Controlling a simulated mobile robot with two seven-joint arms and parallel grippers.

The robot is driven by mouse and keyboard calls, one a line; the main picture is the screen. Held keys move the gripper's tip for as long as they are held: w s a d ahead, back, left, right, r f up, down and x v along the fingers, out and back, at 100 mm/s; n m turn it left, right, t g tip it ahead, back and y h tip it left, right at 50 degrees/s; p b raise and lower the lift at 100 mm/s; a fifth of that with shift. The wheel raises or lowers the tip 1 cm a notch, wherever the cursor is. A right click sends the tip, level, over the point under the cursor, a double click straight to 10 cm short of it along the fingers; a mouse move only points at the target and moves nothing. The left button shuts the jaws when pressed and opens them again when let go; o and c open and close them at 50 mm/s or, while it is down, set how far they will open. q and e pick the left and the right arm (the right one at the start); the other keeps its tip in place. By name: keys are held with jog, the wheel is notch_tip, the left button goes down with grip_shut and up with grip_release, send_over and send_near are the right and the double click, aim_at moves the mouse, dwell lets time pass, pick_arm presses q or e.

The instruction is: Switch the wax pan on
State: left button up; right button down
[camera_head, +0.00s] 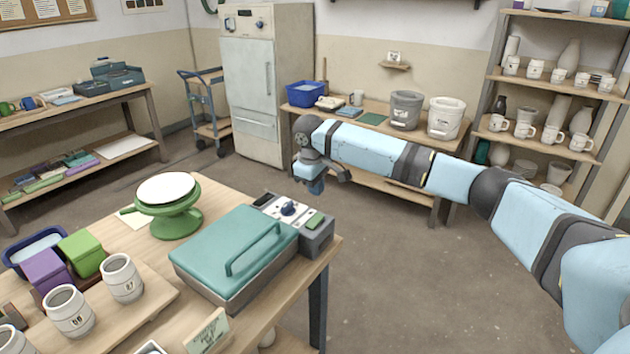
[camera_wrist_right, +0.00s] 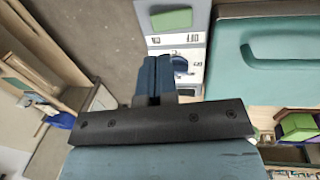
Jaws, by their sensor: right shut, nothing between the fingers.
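The wax pan (camera_head: 235,250) stands on the near wooden table, with its teal lid shut. Its grey control box (camera_head: 318,240) is on the right side and carries a dark blue knob (camera_head: 289,208) and a green switch (camera_head: 315,222). My right gripper (camera_head: 316,187) is shut and empty, above and just beyond the control box. In the right wrist view, the shut fingers (camera_wrist_right: 158,78) point at the panel and partly cover the knob. The green switch (camera_wrist_right: 172,19) shows clear of the fingers there, and the teal lid (camera_wrist_right: 280,50) is at the right. My left gripper is not in view.
A green turntable (camera_head: 176,218) with a white top stands left of the pan. Jars (camera_head: 122,278), a small sign (camera_head: 207,332) and green and purple boxes (camera_head: 82,254) are also on the table. A back bench holds buckets (camera_head: 406,110). Floor right of the table is clear.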

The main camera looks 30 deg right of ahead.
aim_at(319, 217)
jog(key=f, duration=0.2)
jog(key=d+f, duration=0.1)
jog(key=f, duration=0.5)
jog(key=shift+w+d+f+b, duration=0.1)
jog(key=shift+w+d+b, duration=0.05)
jog(key=shift+w+b, duration=0.15)
jog(key=shift+f, duration=0.2)
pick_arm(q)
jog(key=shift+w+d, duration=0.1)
